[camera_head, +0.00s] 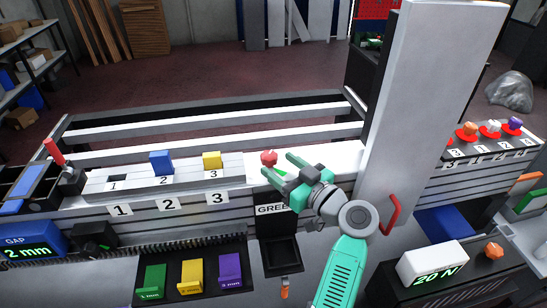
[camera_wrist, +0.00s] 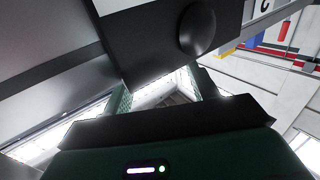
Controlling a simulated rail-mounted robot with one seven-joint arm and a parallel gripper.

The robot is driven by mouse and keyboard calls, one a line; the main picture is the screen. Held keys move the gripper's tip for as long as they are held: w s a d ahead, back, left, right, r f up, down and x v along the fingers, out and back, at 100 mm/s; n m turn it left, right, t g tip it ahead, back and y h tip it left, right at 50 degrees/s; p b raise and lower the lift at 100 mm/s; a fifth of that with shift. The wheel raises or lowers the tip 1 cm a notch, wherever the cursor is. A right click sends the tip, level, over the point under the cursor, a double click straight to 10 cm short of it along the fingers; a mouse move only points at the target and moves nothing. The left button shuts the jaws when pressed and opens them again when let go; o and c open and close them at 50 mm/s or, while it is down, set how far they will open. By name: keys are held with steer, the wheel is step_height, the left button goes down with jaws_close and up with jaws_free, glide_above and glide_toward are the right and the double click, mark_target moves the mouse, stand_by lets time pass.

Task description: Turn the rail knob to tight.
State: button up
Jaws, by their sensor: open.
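A red knob (camera_head: 268,157) stands on the white rail top, right of the yellow block. My gripper (camera_head: 278,168) is open, its two green fingers pointing left, with the fingertips close to the red knob. I cannot tell whether they touch it. In the wrist view my gripper's fingers (camera_wrist: 163,92) are apart, partly behind a dark block with a round black knob (camera_wrist: 197,28). No tight or loose mark is readable. A black knob (camera_head: 95,240) sits beside the GAP display, and an orange knob (camera_head: 493,251) beside the 20 N display.
A blue block (camera_head: 161,163) and a yellow block (camera_head: 211,161) stand at slots 2 and 3. A tall grey column (camera_head: 425,100) and red handle (camera_head: 391,214) are right of my gripper. A black tray (camera_head: 193,296) holds green, yellow and purple pieces in front.

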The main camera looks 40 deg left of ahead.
mark_target(274, 161)
steer(key=a, duration=0.3)
steer(key=shift+w+a, duration=0.1)
steer(key=shift+w, duration=0.15)
steer(key=c, duration=1)
steer(key=shift+t, duration=0.3)
